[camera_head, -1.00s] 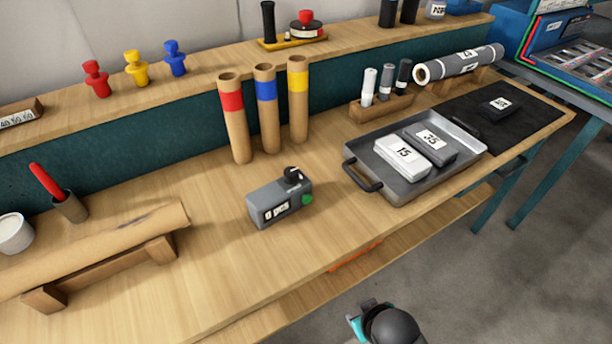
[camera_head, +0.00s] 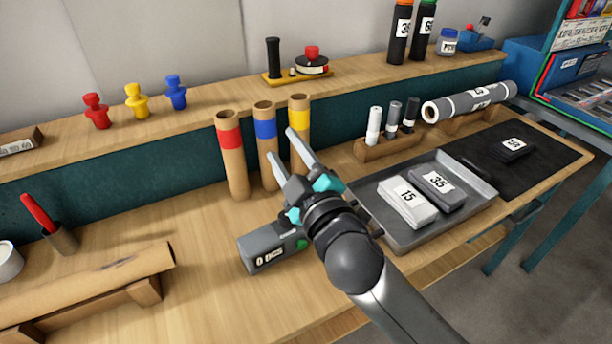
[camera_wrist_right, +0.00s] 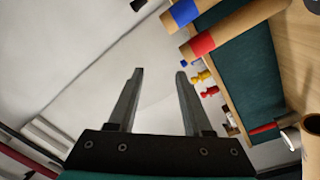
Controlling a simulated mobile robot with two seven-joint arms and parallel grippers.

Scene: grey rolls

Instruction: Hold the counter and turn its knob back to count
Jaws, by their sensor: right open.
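The counter (camera_head: 262,249) is a small grey box with a number window on its front and a green button (camera_head: 302,244) at its right end. It stands on the wooden bench, left of the tray. Its black knob is hidden behind my right gripper and arm. My right gripper (camera_head: 282,148) is open and empty, above and behind the counter, with its fingers toward the blue and yellow banded tubes. In the right wrist view my right gripper (camera_wrist_right: 158,75) shows its two fingers apart with nothing between them. My left gripper is not in view.
Upright tubes with red (camera_head: 232,160), blue (camera_head: 265,150) and yellow bands stand behind the counter. A metal tray (camera_head: 405,235) with labelled blocks lies to the right. A brown roll (camera_head: 95,282) rests on a wooden stand at left. Bare bench lies between the roll and counter.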

